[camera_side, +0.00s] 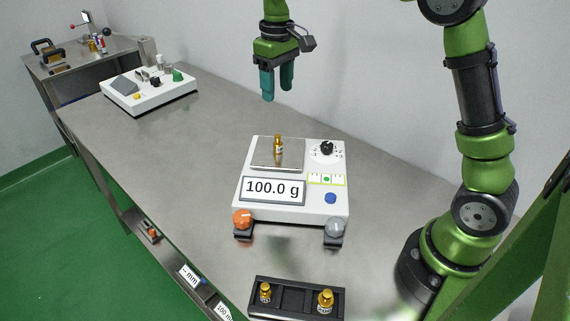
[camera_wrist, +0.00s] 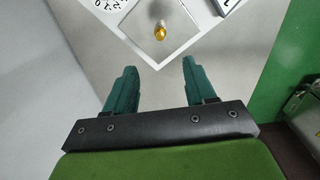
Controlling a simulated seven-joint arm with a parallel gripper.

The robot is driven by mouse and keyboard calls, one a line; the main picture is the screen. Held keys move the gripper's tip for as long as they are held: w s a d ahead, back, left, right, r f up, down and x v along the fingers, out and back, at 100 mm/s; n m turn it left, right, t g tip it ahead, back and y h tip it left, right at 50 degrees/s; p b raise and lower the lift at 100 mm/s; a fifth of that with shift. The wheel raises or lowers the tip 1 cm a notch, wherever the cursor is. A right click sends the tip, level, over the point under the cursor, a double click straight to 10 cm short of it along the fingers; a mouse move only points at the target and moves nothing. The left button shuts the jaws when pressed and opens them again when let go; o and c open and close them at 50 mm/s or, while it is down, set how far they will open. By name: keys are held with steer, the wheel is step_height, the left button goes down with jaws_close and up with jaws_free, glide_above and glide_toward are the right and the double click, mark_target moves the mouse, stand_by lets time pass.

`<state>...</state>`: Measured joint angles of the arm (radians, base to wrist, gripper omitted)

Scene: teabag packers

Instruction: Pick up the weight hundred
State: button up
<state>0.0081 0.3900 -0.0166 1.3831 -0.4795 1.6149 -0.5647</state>
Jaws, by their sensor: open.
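A small brass weight (camera_side: 278,146) stands upright on the square metal pan of the white scale (camera_side: 290,212). The scale's display reads 100.0 g. In the wrist view the weight (camera_wrist: 160,32) shows on the pan (camera_wrist: 150,48), beyond the fingertips. My gripper (camera_side: 278,92) hangs above the table, higher than the scale and behind it in the side view. Its two teal fingers point down, are apart and hold nothing. In the wrist view my gripper (camera_wrist: 160,68) also shows a clear gap between its fingers.
A black tray (camera_side: 300,312) at the front holds two more brass weights (camera_side: 265,291) (camera_side: 325,300). A white device (camera_side: 148,95) with knobs stands at the back left. An orange knob (camera_side: 242,219) and a grey knob sit at the scale's front. The table between is clear.

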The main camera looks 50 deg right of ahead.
steer(key=r, duration=0.1)
glide_toward(277, 135)
steer(key=shift+n, duration=0.3)
steer(key=f, duration=0.6)
steer(key=shift+s+f, duration=0.1)
steer(key=shift+s, duration=0.1)
steer(key=shift+w+f, duration=0.15)
steer(key=shift+f, duration=1.25)
steer(key=shift+w+f, duration=0.15)
steer(key=shift+f, duration=1.25)
jaws_close()
